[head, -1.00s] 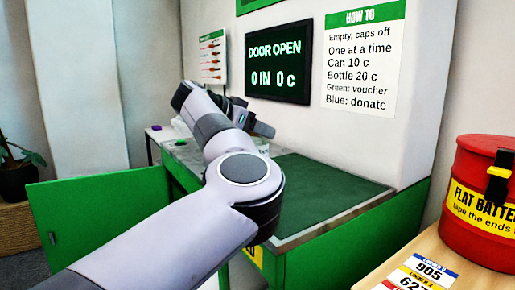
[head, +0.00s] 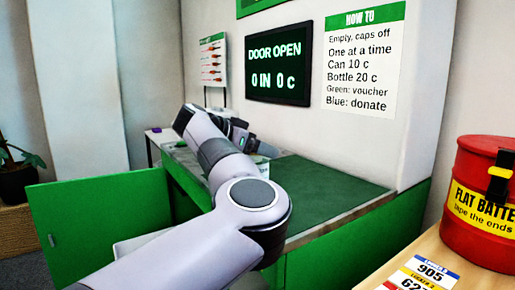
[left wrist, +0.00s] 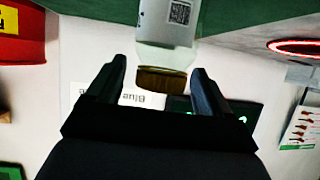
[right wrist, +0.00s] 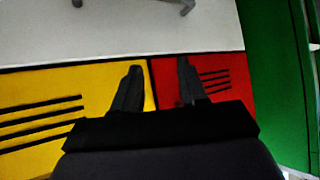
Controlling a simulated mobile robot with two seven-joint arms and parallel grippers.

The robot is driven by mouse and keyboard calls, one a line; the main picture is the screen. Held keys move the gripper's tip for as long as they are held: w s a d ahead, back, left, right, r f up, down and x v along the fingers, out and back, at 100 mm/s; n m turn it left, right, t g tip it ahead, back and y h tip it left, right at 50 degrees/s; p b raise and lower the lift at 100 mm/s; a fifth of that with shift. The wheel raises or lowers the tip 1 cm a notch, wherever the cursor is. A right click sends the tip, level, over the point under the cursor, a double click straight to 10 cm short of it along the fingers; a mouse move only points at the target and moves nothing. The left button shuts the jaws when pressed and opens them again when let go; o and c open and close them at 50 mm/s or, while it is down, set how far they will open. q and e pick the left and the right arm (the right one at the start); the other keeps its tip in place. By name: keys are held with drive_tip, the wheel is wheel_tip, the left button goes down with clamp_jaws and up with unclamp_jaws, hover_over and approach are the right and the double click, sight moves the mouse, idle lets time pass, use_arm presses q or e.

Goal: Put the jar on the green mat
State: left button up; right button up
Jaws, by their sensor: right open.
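The jar (left wrist: 165,50) has clear walls, a white label with a printed code and a brown lid. It shows in the left wrist view, its far end cut off by the frame edge. My left gripper (left wrist: 158,82) is open, with its fingers on either side of the lid and gaps between. In the head view my left gripper (head: 246,141) is over the far part of the counter, partly hidden by my arm. A dark green mat-like surface (head: 325,195) covers the counter top. My right gripper (right wrist: 158,80) is open and empty, away from the counter top.
A red battery drum (head: 480,215) stands on a wooden top at right. An open green door (head: 100,220) is at left. A wall screen (head: 279,62) reads "DOOR OPEN". Yellow (right wrist: 40,110) and red (right wrist: 225,75) panels lie beyond my right gripper. The counter's near right is clear.

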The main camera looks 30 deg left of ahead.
use_arm(q)
drive_tip(key=shift+r, duration=0.25)
drive_tip(key=v, duration=1.2)
drive_tip(key=shift+b, duration=0.3)
drive_tip(key=shift+f, duration=0.1)
